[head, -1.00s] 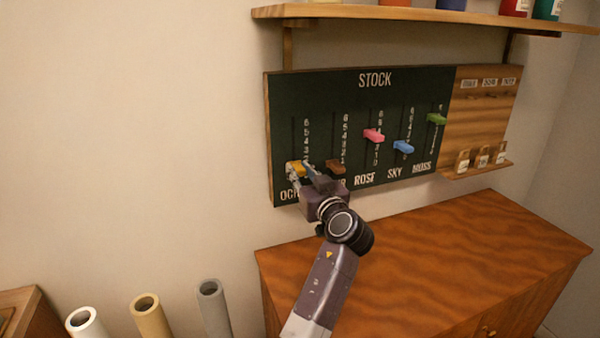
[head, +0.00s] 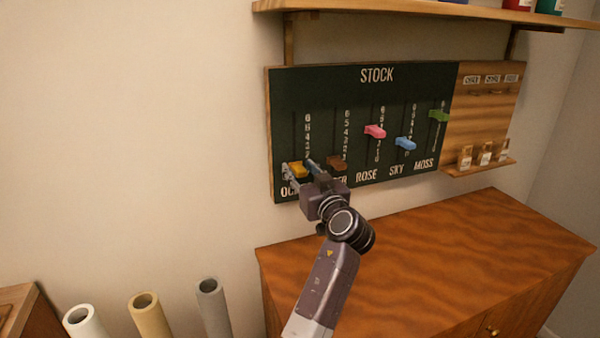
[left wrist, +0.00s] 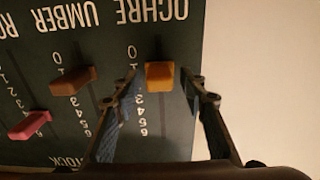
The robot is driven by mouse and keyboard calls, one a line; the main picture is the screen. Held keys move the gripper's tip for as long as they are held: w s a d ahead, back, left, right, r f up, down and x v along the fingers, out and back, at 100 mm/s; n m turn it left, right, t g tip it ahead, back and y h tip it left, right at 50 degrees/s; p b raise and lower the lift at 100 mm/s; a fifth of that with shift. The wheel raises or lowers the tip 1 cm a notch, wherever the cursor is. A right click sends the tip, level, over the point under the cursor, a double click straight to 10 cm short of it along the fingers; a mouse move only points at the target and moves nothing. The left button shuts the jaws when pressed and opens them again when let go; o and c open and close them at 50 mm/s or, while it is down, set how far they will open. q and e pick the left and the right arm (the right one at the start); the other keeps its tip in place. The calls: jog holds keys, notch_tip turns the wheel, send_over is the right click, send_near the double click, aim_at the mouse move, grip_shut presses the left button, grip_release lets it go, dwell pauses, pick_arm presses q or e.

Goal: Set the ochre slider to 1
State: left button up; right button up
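The ochre slider (head: 298,170) is a yellow-orange knob at the left end of the dark STOCK board (head: 340,92), low on its scale. My left gripper (head: 302,173) is at this knob with its fingers apart. In the left wrist view, which shows the board upside down, the ochre slider (left wrist: 160,77) sits between the two fingertips with a gap on each side. The 0 shows beside its track; the knob is near the low marks, but its exact mark is hard to read. My right gripper is not in view.
The brown umber slider (head: 337,163) is close to the right of my left gripper. The rose (head: 375,131), sky (head: 405,143) and moss (head: 438,116) sliders are farther right. A wooden cabinet (head: 430,250) stands below the board, and a shelf (head: 420,10) hangs above.

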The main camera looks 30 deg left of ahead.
aim_at(293, 130)
pick_arm(q)
notch_tip(293, 130, up, 9)
jog(key=shift+w+a+r, duration=0.1)
jog(key=shift+r, duration=0.05)
dwell(0.7)
